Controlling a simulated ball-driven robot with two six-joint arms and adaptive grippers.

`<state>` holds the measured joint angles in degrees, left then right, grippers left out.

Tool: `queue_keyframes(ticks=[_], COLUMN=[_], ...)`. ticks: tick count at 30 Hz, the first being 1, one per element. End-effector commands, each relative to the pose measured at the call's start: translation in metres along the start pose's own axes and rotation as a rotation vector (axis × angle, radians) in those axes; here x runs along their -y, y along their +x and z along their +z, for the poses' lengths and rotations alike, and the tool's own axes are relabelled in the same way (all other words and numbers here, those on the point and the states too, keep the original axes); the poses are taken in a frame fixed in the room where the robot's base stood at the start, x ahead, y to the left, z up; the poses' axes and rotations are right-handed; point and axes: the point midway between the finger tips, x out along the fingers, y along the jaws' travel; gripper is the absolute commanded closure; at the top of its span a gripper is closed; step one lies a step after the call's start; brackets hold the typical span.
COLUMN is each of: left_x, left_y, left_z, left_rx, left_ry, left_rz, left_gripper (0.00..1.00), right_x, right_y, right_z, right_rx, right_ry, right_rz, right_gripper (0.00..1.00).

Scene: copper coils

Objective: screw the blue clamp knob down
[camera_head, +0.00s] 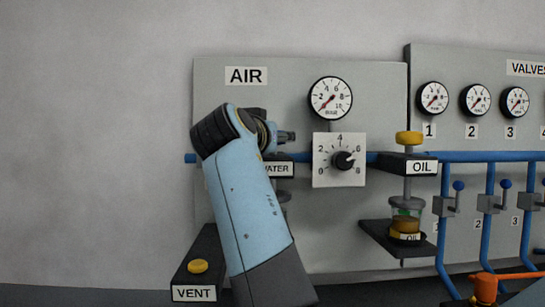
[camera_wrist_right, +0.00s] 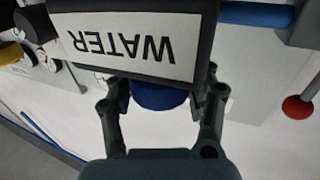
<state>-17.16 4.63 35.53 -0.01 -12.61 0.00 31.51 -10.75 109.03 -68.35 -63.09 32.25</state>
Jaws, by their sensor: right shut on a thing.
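The blue clamp knob (camera_wrist_right: 158,96) shows in the right wrist view, partly hidden behind the dark block with the WATER label (camera_wrist_right: 130,42), which appears upside down there. My right gripper (camera_wrist_right: 162,90) has one finger on each side of the knob and is shut on it. In the head view my light blue right arm covers the left part of the AIR panel and hides the knob. Only part of the WATER label (camera_head: 278,169) shows beside the arm. My left gripper is not in view.
A yellow knob (camera_head: 409,138) tops the OIL station, with a jar (camera_head: 406,215) below. A dial (camera_head: 340,160) and gauge (camera_head: 330,98) are beside the arm. The VENT box (camera_head: 194,293) is lower left. A red ball (camera_wrist_right: 298,107) shows in the wrist view.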

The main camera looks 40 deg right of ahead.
Motion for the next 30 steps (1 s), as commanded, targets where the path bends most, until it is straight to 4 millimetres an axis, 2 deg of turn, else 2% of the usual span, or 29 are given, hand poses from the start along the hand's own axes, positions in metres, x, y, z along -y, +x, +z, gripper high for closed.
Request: queue_keyframes(ticks=[1, 12, 21, 30], left_x=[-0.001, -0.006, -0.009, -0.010], left_y=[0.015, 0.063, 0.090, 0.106], left_z=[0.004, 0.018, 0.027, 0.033], left_rx=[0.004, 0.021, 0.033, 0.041], left_ry=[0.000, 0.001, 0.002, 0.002], left_rz=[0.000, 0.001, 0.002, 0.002], left_gripper=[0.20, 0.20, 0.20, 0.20], right_x=[0.003, 0.002, 0.001, 0.000], right_y=[0.000, 0.001, 0.001, 0.001], right_z=[0.007, 0.005, 0.003, 0.002], right_rx=[0.001, -0.002, -0.003, -0.003], right_ry=[0.003, -0.003, -0.004, -0.004], right_rz=[0.040, 0.395, 0.676, 0.900], right_gripper=[0.79, 0.79, 0.79, 0.79])
